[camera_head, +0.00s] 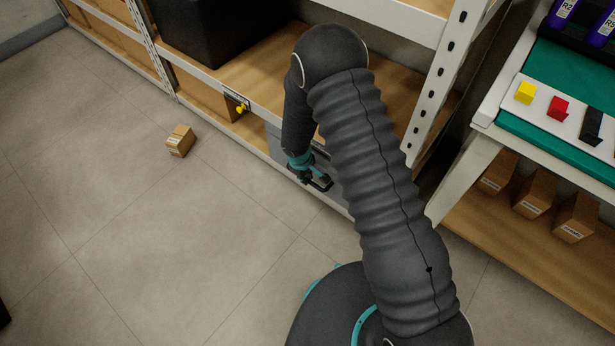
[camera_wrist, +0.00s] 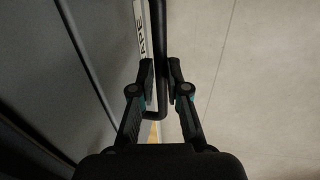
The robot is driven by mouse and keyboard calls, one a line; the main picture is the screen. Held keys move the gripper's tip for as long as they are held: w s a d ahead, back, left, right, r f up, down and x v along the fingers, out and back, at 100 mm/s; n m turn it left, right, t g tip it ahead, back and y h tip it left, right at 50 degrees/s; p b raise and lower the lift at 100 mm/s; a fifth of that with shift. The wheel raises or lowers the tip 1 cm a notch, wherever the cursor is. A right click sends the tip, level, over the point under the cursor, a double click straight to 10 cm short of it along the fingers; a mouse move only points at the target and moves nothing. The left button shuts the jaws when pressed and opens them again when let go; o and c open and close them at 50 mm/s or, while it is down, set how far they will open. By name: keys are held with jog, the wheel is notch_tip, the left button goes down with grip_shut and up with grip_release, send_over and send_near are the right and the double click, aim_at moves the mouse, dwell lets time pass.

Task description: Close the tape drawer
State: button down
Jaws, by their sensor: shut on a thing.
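The grey tape drawer (camera_head: 276,148) is low in the shelf unit in the head view, largely hidden behind my arm. In the wrist view, its label strip (camera_wrist: 141,30) with the letters "APE" readable runs along the front edge. A black bar handle (camera_wrist: 158,35) stands out from that front. My gripper (camera_wrist: 161,75) has its two fingers on either side of the handle, shut on it. In the head view, my gripper (camera_head: 318,180) is at the drawer's front, low near the floor. How far the drawer stands open is hard to tell.
A small cardboard box (camera_head: 180,141) lies on the open floor to the left. A yellow item (camera_head: 241,108) sits at the shelf edge. A workbench (camera_head: 484,120) with coloured blocks stands right, with several cartons (camera_head: 535,193) below. A perforated shelf post (camera_head: 436,85) rises behind my arm.

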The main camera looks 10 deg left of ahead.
jog(key=shift+w+d, duration=0.1)
jog(key=shift+w, duration=0.1)
jog(key=c, duration=1.2)
grip_release()
jog(key=shift+w+d, duration=0.1)
jog(key=shift+d, duration=0.1)
jog(key=shift+a, duration=0.15)
jog(key=shift+a+r, duration=0.1)
jog(key=shift+r, duration=0.1)
jog(key=r, duration=0.3)
jog(key=s+r, duration=0.1)
jog(key=r, duration=0.3)
jog(key=s+a+r, duration=0.1)
jog(key=r, duration=0.3)
jog(key=shift+r, duration=0.2)
